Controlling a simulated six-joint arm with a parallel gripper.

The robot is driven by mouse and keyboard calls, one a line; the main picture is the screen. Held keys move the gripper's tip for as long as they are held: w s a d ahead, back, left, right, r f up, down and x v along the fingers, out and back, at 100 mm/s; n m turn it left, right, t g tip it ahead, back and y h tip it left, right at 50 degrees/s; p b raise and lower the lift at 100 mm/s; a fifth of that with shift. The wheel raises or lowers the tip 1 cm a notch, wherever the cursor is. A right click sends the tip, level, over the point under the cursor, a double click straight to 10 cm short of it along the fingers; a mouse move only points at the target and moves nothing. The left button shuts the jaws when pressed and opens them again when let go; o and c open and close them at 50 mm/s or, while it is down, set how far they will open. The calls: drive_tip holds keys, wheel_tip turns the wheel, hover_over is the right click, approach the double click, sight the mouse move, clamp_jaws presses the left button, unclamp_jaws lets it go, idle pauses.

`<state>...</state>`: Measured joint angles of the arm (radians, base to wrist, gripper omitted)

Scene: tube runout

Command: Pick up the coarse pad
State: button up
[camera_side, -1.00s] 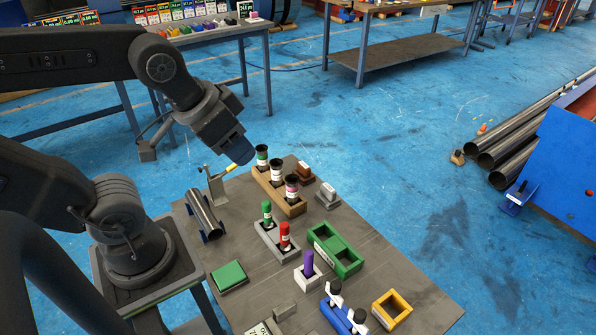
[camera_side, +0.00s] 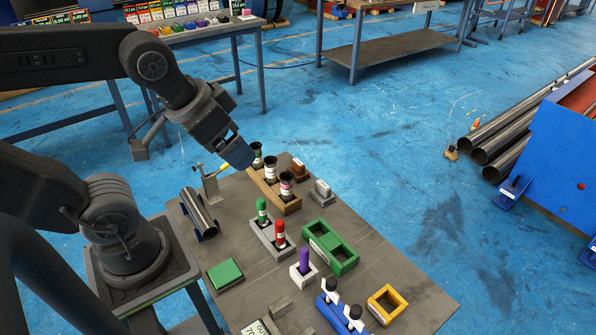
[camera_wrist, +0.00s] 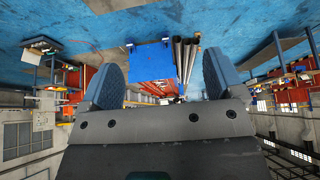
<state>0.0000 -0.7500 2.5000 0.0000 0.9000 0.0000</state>
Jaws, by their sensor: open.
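No label readable here names the coarse pad. Two small blocks stand at the far edge of the work table: a brown one (camera_side: 299,169) and a grey one (camera_side: 321,191). Each looks like a pad, and I cannot tell which is coarse. A flat green pad (camera_side: 225,273) lies on the near left of the table. My gripper (camera_side: 238,155) is above the table's far left corner, left of the brown block and apart from it. In the wrist view my gripper (camera_wrist: 160,75) shows two blue fingers spread wide with nothing between them.
A wooden rack (camera_side: 290,208) of dark-topped cups stands close to my gripper. A small stand (camera_side: 210,186) and a metal tube (camera_side: 198,212) are to the left. A grey rack (camera_side: 268,238), green tray (camera_side: 345,262) and yellow frame (camera_side: 387,305) stand nearer.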

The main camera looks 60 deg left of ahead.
drive_tip(key=shift+o, duration=0.6)
drive_tip(key=shift+w, duration=0.1)
drive_tip(key=w+a+n, duration=0.4)
drive_tip(key=w+n, duration=0.6)
drive_tip(key=w, duration=0.3)
drive_tip(key=n+g, duration=0.1)
drive_tip(key=n, duration=2.5)
hover_over(298, 162)
drive_tip(key=s, duration=0.5)
wheel_tip(298, 162, down, 27)
drive_tip(key=x, duration=0.8)
drive_tip(key=shift+w+d+f, duration=0.15)
drive_tip(key=shift+d+f, duration=0.05)
drive_tip(key=shift+f, duration=0.05)
drive_tip(key=shift+s+a+x, duration=0.15)
drive_tip(key=shift+x, duration=1.25)
drive_tip(key=shift+s+a+x, duration=0.1)
drive_tip(key=shift+x, duration=1.3)
drive_tip(key=shift+f, duration=0.1)
